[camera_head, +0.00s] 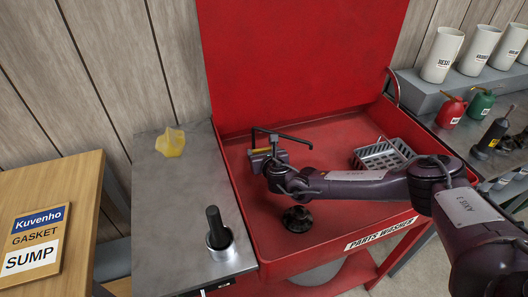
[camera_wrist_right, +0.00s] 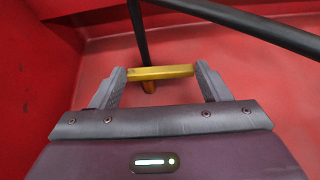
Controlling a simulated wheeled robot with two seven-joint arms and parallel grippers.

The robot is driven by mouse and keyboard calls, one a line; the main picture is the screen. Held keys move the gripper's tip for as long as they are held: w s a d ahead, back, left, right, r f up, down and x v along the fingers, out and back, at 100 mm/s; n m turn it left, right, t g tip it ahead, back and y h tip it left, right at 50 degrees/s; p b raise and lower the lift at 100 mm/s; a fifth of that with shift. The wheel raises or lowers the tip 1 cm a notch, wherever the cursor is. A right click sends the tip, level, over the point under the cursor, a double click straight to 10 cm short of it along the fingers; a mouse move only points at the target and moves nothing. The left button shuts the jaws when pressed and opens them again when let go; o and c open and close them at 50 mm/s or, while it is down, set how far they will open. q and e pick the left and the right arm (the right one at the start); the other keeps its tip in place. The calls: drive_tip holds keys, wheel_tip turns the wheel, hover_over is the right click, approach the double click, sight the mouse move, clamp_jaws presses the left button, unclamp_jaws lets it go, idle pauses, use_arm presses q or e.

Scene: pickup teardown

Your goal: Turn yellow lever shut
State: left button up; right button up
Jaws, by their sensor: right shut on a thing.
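The yellow lever (camera_wrist_right: 165,72) is a short bar on a dark pipe in the right wrist view. It spans the gap between the fingers of my right gripper (camera_wrist_right: 161,78), which is shut on it. In the head view only a small yellow bit of the lever (camera_head: 260,151) shows beside my right gripper (camera_head: 266,158). The dark bent spout (camera_head: 288,137) rises at the left side of the red parts washer (camera_head: 330,140) and reaches right over the basin. My left gripper is not in view.
A wire basket (camera_head: 382,154) and a dark round part (camera_head: 297,219) are in the red basin. A steel bench (camera_head: 165,205) at left bears a yellow crumpled cloth (camera_head: 171,142) and a black-handled tool in a cup (camera_head: 217,236). Oil cans (camera_head: 452,112) stand at right.

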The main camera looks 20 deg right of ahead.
drive_tip(key=m+h, duration=0.1)
drive_tip(key=a+m+h, duration=0.1)
drive_tip(key=h, duration=0.1)
drive_tip(key=shift+s+m+g+b, duration=0.15)
drive_tip(key=shift+m+g+b, duration=0.15)
drive_tip(key=shift+m+b, duration=0.1)
drive_tip(key=shift+m+h, duration=0.4)
drive_tip(key=shift+h, duration=0.1)
drive_tip(key=o, duration=1)
drive_tip(key=shift+d, duration=0.1)
